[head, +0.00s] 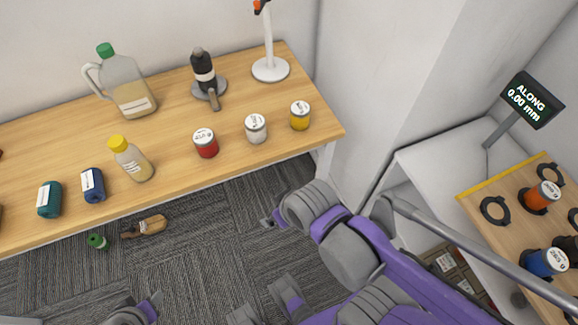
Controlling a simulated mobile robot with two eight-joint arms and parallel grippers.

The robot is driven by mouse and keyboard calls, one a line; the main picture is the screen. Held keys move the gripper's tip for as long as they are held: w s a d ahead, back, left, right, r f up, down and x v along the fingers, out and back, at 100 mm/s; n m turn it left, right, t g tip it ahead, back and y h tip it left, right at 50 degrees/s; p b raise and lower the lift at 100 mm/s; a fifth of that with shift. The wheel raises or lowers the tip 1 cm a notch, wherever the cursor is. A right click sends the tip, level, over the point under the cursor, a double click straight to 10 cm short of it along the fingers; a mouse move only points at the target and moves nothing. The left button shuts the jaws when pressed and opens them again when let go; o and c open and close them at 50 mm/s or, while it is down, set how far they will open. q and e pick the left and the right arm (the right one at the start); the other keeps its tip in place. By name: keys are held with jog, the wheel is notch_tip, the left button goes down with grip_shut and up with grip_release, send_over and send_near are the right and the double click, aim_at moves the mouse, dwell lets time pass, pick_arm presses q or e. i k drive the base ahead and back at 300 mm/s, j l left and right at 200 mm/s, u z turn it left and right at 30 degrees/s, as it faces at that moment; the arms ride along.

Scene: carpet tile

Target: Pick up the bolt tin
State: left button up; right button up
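Several tins stand on the wooden bench. They are a red tin (206,147), a white tin (256,132) and a yellow tin (300,119), all upright near the front edge. A teal tin (49,203) and a dark blue tin (92,187) are at the left. Their labels are too small to read, so I cannot tell which is the bolt tin. My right arm rises from the bottom right, and its purple and grey end (268,221) is over the floor, apart from the bench. Part of my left arm (140,311) shows at the bottom edge. Neither gripper's fingers show clearly.
A jug (126,92), a yellow-capped bottle (132,163), an angle grinder (205,83) and a white stand (270,68) are on the bench. A brush (145,227) and green object (97,241) lie on the carpet. The right board (500,187) holds orange and blue tins.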

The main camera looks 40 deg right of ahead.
aim_at(299, 110)
jog(key=z, duration=1.4)
